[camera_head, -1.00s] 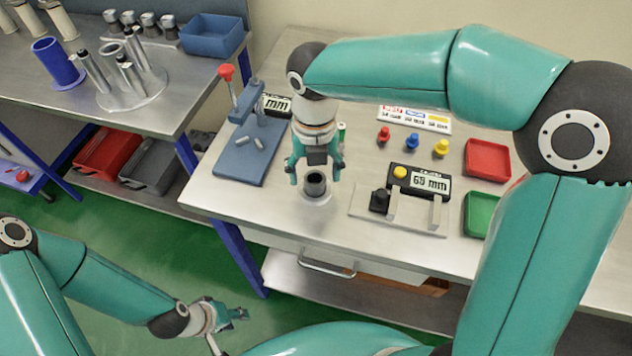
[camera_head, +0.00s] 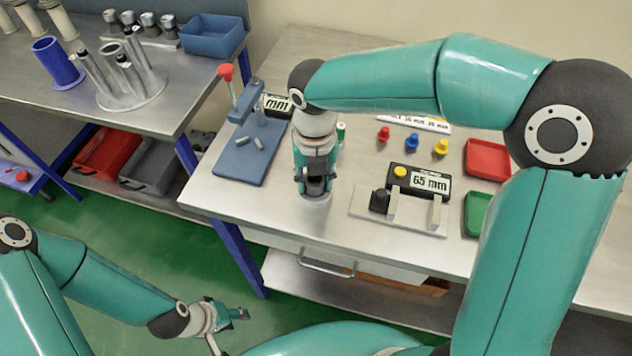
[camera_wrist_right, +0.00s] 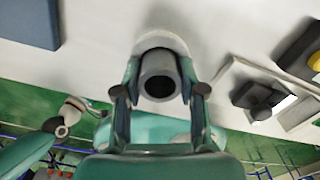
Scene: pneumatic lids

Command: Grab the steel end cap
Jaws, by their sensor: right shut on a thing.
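The grey, hollow cylinder that I take for the steel end cap shows in the right wrist view (camera_wrist_right: 158,82), its dark round opening facing the camera. It stands at a pale round base (camera_head: 316,199) near the bench's front edge. My right gripper (camera_head: 314,188) points down over it. In the right wrist view its two fingers (camera_wrist_right: 160,92) are on either side of the cylinder and shut on it. In the head view the gripper hides most of the cylinder. My left gripper (camera_head: 238,314) hangs away from the bench over the green floor; its finger gap is unclear.
A blue lever press (camera_head: 245,155) stands left of my right gripper. A gauge fixture (camera_head: 400,215) with a 65 mm display (camera_head: 430,183) is on the right. Red (camera_head: 488,158) and green (camera_head: 477,214) trays lie beyond. Small coloured knobs (camera_head: 412,139) stand behind.

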